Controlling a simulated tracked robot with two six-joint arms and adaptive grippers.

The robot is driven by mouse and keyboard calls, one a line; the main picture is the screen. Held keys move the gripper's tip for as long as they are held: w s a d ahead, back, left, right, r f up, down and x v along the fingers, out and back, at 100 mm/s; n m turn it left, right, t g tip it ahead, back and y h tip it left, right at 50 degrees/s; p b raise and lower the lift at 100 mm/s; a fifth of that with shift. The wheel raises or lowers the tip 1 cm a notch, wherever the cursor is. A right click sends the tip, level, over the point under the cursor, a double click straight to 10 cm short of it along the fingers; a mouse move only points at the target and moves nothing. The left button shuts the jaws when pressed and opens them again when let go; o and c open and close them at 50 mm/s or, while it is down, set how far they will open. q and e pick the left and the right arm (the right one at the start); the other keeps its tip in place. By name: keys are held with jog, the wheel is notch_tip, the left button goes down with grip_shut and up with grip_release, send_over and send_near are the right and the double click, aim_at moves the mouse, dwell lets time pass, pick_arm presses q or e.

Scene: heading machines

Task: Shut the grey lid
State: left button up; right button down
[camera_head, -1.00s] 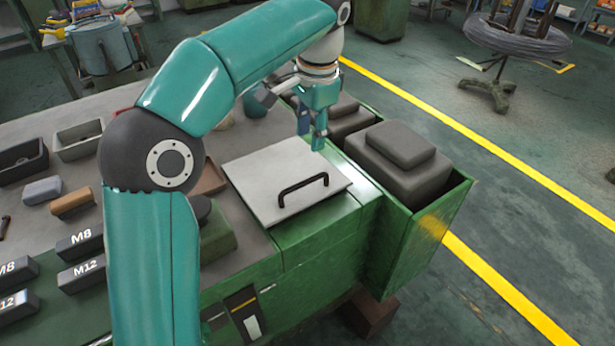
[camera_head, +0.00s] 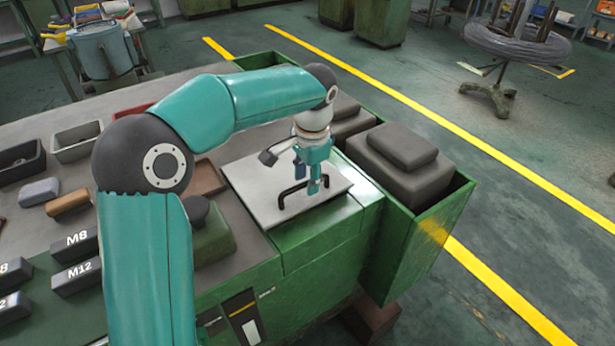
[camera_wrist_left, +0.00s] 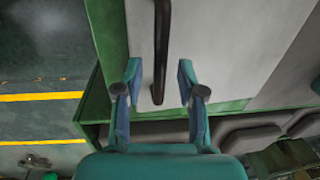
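The grey lid (camera_head: 247,186) lies flat on top of the green machine (camera_head: 325,238), and I see no gap under its near edges. Its black bar handle (camera_head: 291,190) stands up from its middle. My left gripper (camera_head: 309,182) points down over the lid at the far-right part of the handle and hides some of it. In the left wrist view the handle (camera_wrist_left: 161,45) runs between the two fingers of my left gripper (camera_wrist_left: 158,72), with space on both sides. The fingers are open. My right gripper is not in view.
An open green bin (camera_head: 420,238) with dark stacked blocks (camera_head: 410,165) adjoins the machine on the right. A green block with a dark knob (camera_head: 212,240) sits left of the lid. Labelled dark blocks (camera_head: 78,275) and small trays (camera_head: 77,143) lie on the bench at left.

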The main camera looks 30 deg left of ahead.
pick_arm(q)
jog(key=shift+c, duration=0.2)
grip_shut()
jog(key=shift+s+d+f+b, duration=0.1)
jog(key=shift+d+f+b, duration=0.1)
jog(key=shift+f+b, duration=0.35)
jog(key=shift+s+d+f+b, duration=0.15)
jog(key=shift+f+b, duration=0.1)
jog(key=shift+f, duration=0.45)
jog(key=shift+r, duration=0.1)
jog(key=shift+o, duration=0.2)
grip_release()
jog(key=shift+w+d, duration=0.1)
